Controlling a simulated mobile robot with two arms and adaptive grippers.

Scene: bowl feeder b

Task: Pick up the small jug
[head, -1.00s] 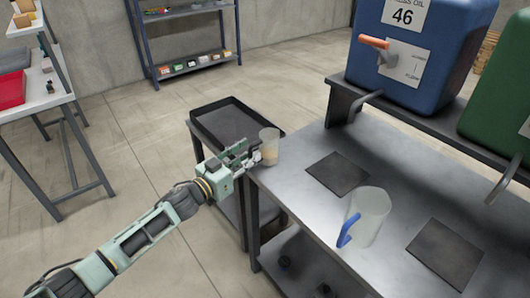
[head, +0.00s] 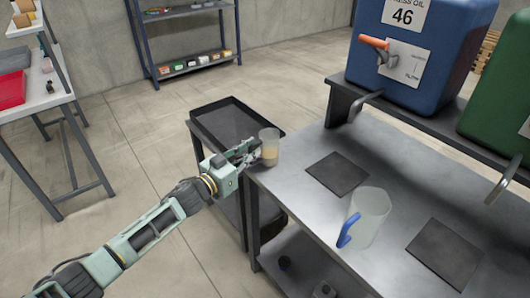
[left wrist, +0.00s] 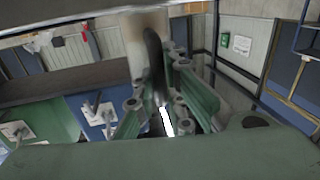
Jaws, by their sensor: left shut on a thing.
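The small jug (head: 269,147) is clear, with a tan tint in its lower part. It stands upright at the near left corner of the grey metal bench, and I cannot tell whether its base touches the top. My left gripper (head: 252,152) reaches it from the left and is shut on it. In the left wrist view, a dark curved handle (left wrist: 154,55) lies between the green fingers (left wrist: 160,98), in front of the jug's pale wall (left wrist: 136,32). The large clear jug (head: 371,212) with a blue handle stands further right on the bench. My right gripper is not in view.
The bench (head: 300,205) has two dark square mats (head: 337,174) and (head: 444,254). A blue drum (head: 420,55) and a green drum (head: 500,115) with spouts stand on the raised shelf behind. A black tray (head: 232,108) lies beyond my gripper.

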